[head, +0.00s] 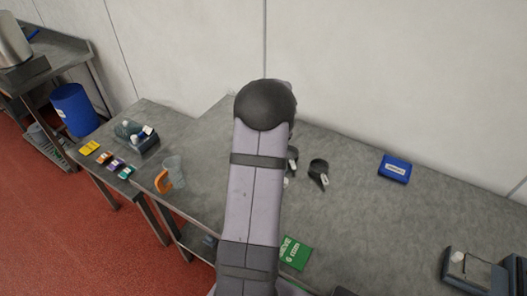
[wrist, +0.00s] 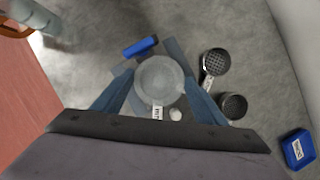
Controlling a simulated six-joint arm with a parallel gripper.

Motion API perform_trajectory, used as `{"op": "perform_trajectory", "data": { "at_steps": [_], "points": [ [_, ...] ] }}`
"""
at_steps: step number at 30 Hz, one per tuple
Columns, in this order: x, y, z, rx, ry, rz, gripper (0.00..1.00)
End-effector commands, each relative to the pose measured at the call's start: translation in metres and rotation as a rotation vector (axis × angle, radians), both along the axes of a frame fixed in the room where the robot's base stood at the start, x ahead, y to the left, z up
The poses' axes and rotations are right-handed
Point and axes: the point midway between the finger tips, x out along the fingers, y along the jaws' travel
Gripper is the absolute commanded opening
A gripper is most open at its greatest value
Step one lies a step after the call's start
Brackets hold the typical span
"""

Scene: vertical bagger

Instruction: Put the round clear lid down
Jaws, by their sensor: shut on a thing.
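The round clear lid (wrist: 160,76) is a pale, see-through disc in the middle of the wrist view. My gripper (wrist: 157,85) is shut on it, with one blue finger at each side. A small white label hangs at the lid's near edge, and a small whitish round thing shows beside it. The worktop (wrist: 235,28) lies below; I cannot tell how far the lid is above it. In the head view my own arm hides the gripper and the lid.
Two dark round-headed utensils (wrist: 215,63) (wrist: 233,106) lie right of the lid. A blue bar-shaped thing (wrist: 140,46) lies beyond it. A blue box (head: 395,169) sits at the right, a green box (head: 296,252) near the front edge. A clear jug (head: 175,168) with orange handle stands left.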

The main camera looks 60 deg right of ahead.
Motion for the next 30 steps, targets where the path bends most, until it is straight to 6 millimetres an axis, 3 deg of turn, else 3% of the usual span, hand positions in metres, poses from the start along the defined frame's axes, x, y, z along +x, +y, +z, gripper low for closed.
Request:
{"op": "perform_trajectory", "data": {
  "at_steps": [5,19,26,30],
  "points": [
    [0.000,0.000,0.009,0.000,0.000,0.000,0.44],
    [-0.005,-0.003,0.004,0.000,0.000,-0.011,0.44],
    [-0.030,-0.023,0.005,-0.005,-0.001,-0.068,0.44],
    [-0.062,-0.026,0.001,-0.002,0.000,-0.122,0.44]
  ]
}}
